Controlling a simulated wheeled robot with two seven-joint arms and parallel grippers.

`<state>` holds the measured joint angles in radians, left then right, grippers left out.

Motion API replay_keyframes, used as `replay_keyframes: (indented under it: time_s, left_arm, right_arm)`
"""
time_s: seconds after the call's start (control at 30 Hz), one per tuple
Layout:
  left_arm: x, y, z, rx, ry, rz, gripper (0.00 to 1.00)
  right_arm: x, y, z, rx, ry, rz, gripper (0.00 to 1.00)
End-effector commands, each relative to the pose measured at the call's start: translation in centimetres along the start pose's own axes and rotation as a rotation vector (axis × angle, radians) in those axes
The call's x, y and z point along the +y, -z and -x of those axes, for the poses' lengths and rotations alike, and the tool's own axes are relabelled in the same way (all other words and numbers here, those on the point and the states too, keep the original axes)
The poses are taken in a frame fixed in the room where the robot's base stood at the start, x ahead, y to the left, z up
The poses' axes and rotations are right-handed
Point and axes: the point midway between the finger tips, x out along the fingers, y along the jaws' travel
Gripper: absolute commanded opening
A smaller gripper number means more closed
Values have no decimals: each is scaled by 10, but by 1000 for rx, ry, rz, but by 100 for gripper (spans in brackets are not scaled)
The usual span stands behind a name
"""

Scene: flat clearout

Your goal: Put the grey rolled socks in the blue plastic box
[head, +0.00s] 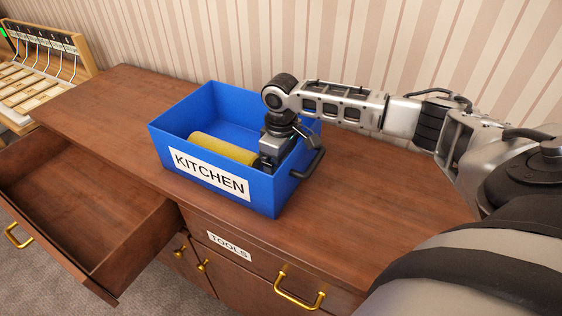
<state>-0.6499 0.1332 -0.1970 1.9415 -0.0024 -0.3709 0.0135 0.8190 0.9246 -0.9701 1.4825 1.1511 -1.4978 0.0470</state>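The blue plastic box (265,197) stands on the wooden cabinet top, with a "KITCHEN" label on its front and a dark handle on its right side. My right arm comes in from the right, and my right gripper (270,163) points down inside the box, near its right front corner. The fingertips are hidden behind the front wall, so I cannot tell if they are open or hold anything. A yellow cylinder (222,149) lies in the box, its right end close to the gripper. No grey rolled socks are visible. My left gripper is out of view.
An open, empty-looking drawer (85,215) juts out at the left. A closed drawer labelled "TOOLS" (229,245) is below the box. A wooden rack with hooks (45,60) stands far left. The cabinet top (120,100) is clear left of the box.

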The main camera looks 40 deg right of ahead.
Motion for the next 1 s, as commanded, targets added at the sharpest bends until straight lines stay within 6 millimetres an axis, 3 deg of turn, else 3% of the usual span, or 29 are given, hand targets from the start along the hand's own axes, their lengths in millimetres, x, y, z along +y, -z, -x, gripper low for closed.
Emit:
replay_keyframes:
  time_s: [0.23, 0.27, 0.3, 0.67, 1.0]
  left_arm:
    - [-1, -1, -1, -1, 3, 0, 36]
    - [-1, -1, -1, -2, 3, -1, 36]
    - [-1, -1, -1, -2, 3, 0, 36]
    - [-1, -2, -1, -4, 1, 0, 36]
    - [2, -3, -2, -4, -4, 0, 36]
  right_arm:
    - [0, 0, -3, -1, 1, 0, 63]
    - [0, 0, -3, -1, 1, 0, 89]
    - [0, 0, -3, -1, 0, 0, 100]
    - [0, 0, 6, 1, -1, 0, 100]
    - [0, 1, 74, 4, -1, 0, 100]
